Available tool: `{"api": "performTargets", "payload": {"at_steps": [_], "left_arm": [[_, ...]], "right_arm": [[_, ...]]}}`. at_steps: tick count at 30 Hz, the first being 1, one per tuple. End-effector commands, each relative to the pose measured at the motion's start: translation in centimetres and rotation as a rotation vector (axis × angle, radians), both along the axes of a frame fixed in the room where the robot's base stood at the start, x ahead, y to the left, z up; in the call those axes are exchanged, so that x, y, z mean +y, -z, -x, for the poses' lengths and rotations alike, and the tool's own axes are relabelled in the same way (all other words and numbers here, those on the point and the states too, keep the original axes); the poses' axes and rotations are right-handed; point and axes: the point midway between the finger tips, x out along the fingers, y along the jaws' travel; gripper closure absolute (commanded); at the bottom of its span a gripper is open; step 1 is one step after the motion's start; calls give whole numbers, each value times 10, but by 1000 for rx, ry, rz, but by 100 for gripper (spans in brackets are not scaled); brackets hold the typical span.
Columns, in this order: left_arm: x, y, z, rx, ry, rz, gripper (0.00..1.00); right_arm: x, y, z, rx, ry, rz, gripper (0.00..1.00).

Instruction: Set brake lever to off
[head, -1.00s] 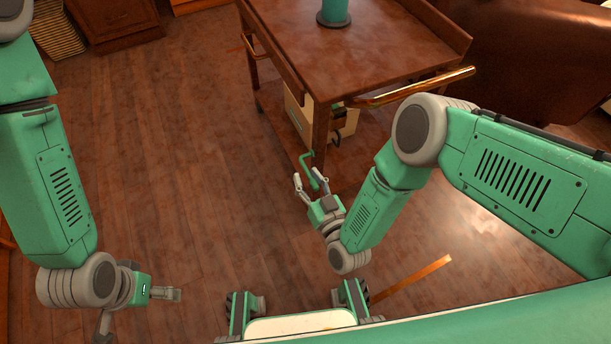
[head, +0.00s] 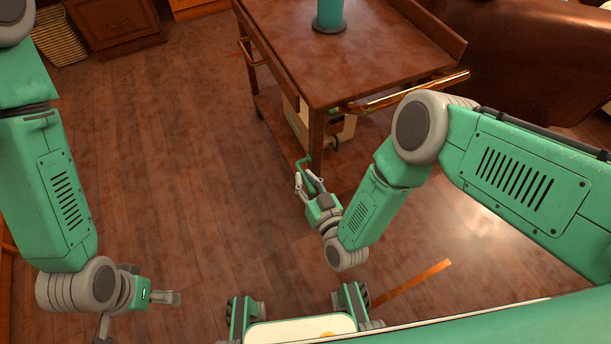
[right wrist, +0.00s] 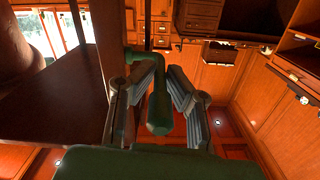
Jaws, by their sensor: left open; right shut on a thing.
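The brake lever is a green bent bar (head: 306,164) at the near leg of the wooden trolley (head: 340,65). In the right wrist view the lever (right wrist: 158,112) hangs down between the two ribbed grey fingers, with its rounded end toward me. My right gripper (head: 310,182) is shut on the lever; it also shows in the right wrist view (right wrist: 160,100). The fingers hide part of the lever's sides. My left gripper (head: 142,316) is open and empty, low at the left, far from the trolley.
A teal cylinder (head: 330,14) stands on the trolley top. A brass handle (head: 410,92) sticks out at the trolley's near right edge. A pale box (head: 297,118) sits on its lower shelf. A brown leather seat (head: 530,50) is at the right. The floor (head: 190,170) to the left is clear.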

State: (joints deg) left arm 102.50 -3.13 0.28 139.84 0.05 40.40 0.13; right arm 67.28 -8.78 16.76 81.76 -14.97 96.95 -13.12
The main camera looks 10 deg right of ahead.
Motion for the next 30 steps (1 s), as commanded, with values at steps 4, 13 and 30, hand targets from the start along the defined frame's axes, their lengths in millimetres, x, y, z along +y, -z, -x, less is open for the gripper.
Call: {"api": "performTargets", "payload": {"at_steps": [4,13,30], "left_arm": [[0,-23,0,0,0,0,28],[0,-59,0,0,0,0,28],[0,-84,0,0,0,0,28]], "right_arm": [[-1,-10,0,85,1,29,100],[0,-22,-3,299,1,99,100],[2,-28,-9,532,-1,176,100]]}}
